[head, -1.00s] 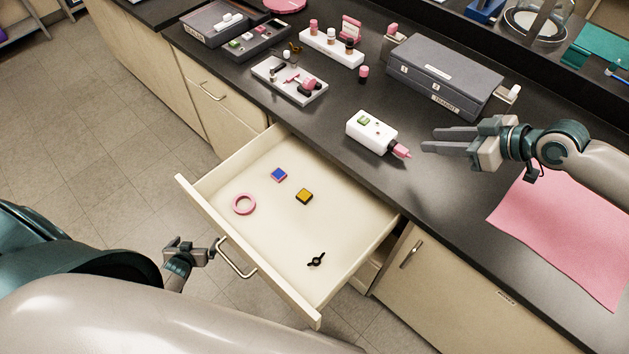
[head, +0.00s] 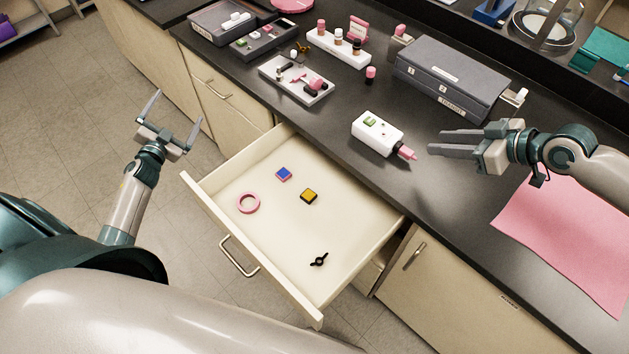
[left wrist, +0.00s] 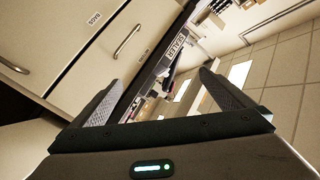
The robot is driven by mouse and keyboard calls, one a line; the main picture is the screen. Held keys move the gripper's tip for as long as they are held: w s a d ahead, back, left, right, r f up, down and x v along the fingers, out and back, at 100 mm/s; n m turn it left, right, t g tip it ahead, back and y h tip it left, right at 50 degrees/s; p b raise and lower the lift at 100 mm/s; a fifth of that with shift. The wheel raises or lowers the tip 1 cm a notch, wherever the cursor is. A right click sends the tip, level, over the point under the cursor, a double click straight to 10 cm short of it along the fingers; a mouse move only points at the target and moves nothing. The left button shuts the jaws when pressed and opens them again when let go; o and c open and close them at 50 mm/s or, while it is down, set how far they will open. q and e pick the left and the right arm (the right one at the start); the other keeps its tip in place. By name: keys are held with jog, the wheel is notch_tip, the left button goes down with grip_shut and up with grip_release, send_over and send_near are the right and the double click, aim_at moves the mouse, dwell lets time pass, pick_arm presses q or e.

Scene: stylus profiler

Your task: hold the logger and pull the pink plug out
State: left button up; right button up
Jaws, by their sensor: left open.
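The logger (head: 376,136) is a white box with a green patch on top, lying on the dark bench behind the open drawer. The pink plug (head: 406,152) sits at its right end, joined by a dark collar. My right gripper (head: 433,142) is just right of the plug, fingers pointing left towards it, apart from it, with a gap between the fingers and nothing held. My left gripper (head: 178,107) is open and empty over the floor, left of the drawer. Its fingers (left wrist: 225,90) also show spread in the left wrist view, facing cabinet fronts.
The open drawer (head: 225,215) juts out between my left gripper and the logger. It holds a pink ring (head: 248,203), small blocks and a black part. A grey cabinet box (head: 450,80) stands behind the logger, a pink mat (head: 565,240) lies right.

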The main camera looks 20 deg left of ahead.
aim_at(370, 136)
pick_arm(q)
jog(key=w+d+r+m+t+h, duration=0.25)
jog(key=d+r+m+h, duration=0.4)
jog(key=d+m, duration=0.65)
jog(key=s+d+m+h, duration=0.1)
jog(key=s+d+m, duration=0.3)
jog(key=d+m, duration=0.3)
jog(key=s+d+f+m+g+h, duration=0.1)
jog(key=s+d+m, duration=0.3)
jog(key=d, duration=1.3)
jog(key=s+d+f+m+g+h, duration=0.1)
jog(key=s+d+m, duration=0.3)
jog(key=d+m, duration=0.6)
jog(key=shift+s+d+h, duration=0.15)
jog(key=shift+d+h, duration=0.4)
jog(key=shift+d, duration=0.35)
jog(key=shift+g, duration=0.25)
jog(key=x, duration=1.7)
jog(key=shift+w, duration=0.25)
